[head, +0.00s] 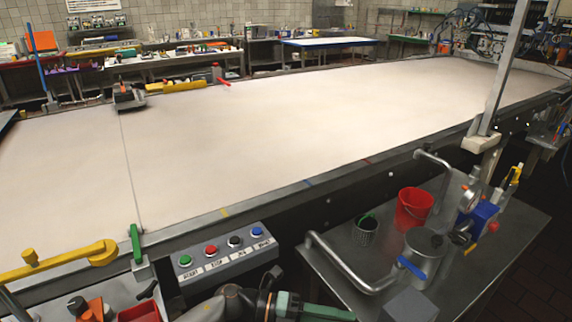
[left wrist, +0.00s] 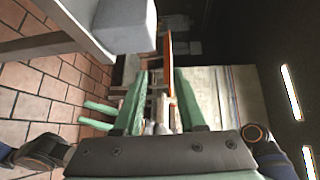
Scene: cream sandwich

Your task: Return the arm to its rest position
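My left gripper (left wrist: 165,72) shows close up in the left wrist view, its two green fingers apart with nothing held between them. In the head view, dark arm parts and a green finger-like piece (head: 315,311) show at the bottom edge, pointing right. They look like my left arm and gripper, cut off by the frame. Two short green bars (left wrist: 98,114) lie beside the left finger in the left wrist view. They may be my right gripper, but I cannot tell its state.
A control box with several coloured buttons (head: 226,255) stands close by at the front. The wide pale belt (head: 290,130) is bare.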

